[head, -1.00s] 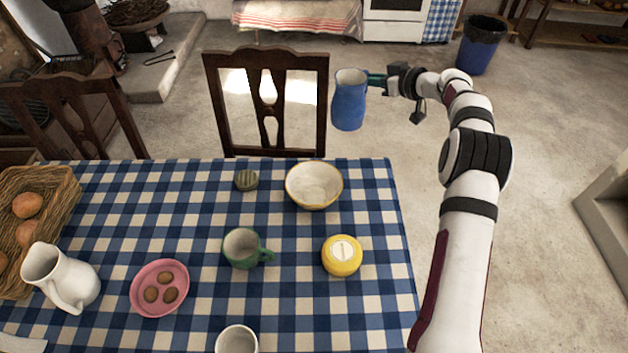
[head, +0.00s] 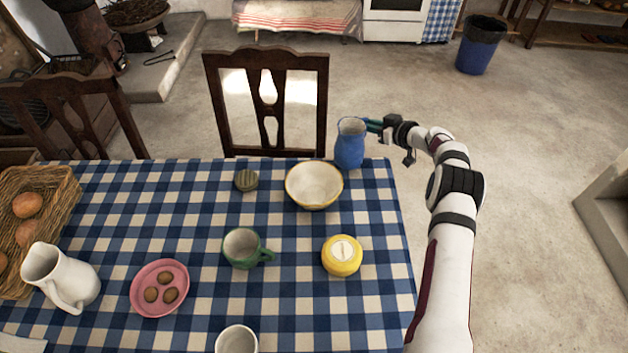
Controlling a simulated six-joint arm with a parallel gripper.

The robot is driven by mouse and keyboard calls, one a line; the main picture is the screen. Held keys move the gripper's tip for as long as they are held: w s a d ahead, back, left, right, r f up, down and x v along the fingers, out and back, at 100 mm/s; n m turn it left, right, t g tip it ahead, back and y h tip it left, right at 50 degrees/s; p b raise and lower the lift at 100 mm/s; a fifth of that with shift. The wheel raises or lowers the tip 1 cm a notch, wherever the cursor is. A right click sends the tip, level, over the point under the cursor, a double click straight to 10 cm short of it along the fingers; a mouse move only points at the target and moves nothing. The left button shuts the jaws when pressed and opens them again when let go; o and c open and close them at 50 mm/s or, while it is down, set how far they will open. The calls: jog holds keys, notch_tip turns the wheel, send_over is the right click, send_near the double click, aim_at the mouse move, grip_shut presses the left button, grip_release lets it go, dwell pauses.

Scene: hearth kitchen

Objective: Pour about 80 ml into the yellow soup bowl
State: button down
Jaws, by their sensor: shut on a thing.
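A blue jug (head: 349,150) is at the far right edge of the table, upright or nearly so. My gripper (head: 372,126) is shut on it from the right, near its upper part; the fingertips are small and partly hidden. Whether the jug hangs above the tabletop or touches it I cannot tell. The soup bowl (head: 314,188), cream with a yellow rim, stands on the cloth just left of and nearer than the jug, apart from it. Its inside looks pale, with no liquid to make out. The jug's contents cannot be made out.
A yellow lidded pot (head: 342,257) and a green mug (head: 243,248) stand nearer on the checked tablecloth (head: 200,230). A striped round object (head: 246,180) sits left of the bowl. A chair (head: 266,100) is behind.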

aim_at(353, 120)
jog(key=shift+f, duration=0.1)
dwell(0.3)
jog(key=shift+s+a+r+n+t+h, duration=0.15)
jog(key=shift+s+a+r+n+t, duration=0.15)
jog(key=shift+r, duration=0.2)
jog(key=shift+s+a+r+n+t+h, duration=0.2)
jog(key=shift+s+r+n+t, duration=0.1)
jog(key=shift+r+n, duration=0.15)
jog(key=shift+s+a+r+n+t+h, duration=0.25)
jog(key=shift+s+a+r+n+t, duration=0.55)
jog(key=shift+s+a+r+n, duration=0.3)
jog(key=shift+s+a+r+n+t, duration=0.15)
jog(key=shift+s+a+r+n, duration=0.15)
jog(key=shift+s+r+n, duration=0.15)
jog(key=shift+s+a+r+n+t, duration=0.15)
jog(key=shift+s+a+r+n, duration=0.15)
jog(key=shift+r, duration=0.2)
jog(key=shift+s+a+r+n+t, duration=0.1)
jog(key=shift+s+a+n+t, duration=0.2)
jog(key=shift+n, duration=0.3)
jog(key=shift+s+a+n+t, duration=0.2)
jog(key=shift+s+n+t, duration=0.2)
jog(key=shift+n, duration=0.2)
jog(key=shift+a+n, duration=0.1)
jog(key=shift+n, duration=0.2)
jog(key=shift+s+a+r+n+t, duration=0.4)
jog(key=shift+s+r+n+t, duration=0.1)
jog(key=shift+s+r+n, duration=0.15)
